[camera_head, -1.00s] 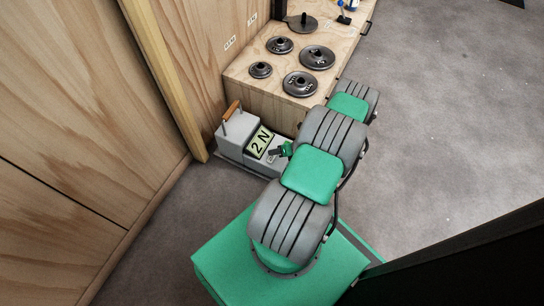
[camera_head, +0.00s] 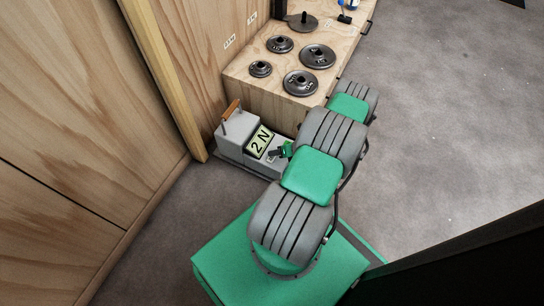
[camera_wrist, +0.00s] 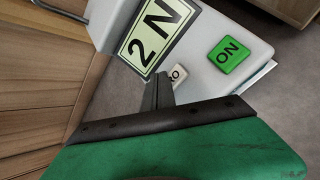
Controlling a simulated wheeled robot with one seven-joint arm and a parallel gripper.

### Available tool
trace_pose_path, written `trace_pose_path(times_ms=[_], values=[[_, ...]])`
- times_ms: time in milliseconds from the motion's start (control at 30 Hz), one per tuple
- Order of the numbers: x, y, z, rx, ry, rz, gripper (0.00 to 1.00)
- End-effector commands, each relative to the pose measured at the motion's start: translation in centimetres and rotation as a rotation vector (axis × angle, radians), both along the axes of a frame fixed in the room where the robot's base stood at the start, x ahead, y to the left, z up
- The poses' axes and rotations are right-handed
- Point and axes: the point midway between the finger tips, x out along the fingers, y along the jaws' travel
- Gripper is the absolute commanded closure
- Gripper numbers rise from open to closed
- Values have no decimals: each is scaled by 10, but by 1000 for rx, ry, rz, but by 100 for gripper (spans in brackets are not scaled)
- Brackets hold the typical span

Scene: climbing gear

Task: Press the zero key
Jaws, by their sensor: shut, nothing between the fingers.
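The grey device (camera_head: 236,133) stands on the floor by the wooden wall, with a display (camera_head: 259,142) reading "2 N". In the wrist view the display (camera_wrist: 156,32) is at the top, with a green "ON" key (camera_wrist: 227,54) to the right. A white key (camera_wrist: 177,75) ending in "RO" shows just beyond my fingertips; its left part is hidden by them. My gripper (camera_wrist: 160,82) is shut and empty, with its tips at or very near this white key. I cannot tell whether they touch it.
A wooden box (camera_head: 255,93) with several dark weight plates (camera_head: 302,83) stands just behind the device. A wooden wall (camera_head: 75,110) closes off the left. Open grey floor (camera_head: 440,110) lies to the right.

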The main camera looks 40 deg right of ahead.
Motion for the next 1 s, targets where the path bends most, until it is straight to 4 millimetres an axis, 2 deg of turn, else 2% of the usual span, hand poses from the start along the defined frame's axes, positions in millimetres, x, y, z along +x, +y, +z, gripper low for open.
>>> trace_pose_path(times_ms=[700, 1000], values=[[0, 0, -5, 1, 1, 0, 100], [0, 0, 10, 1, 1, 0, 100]])
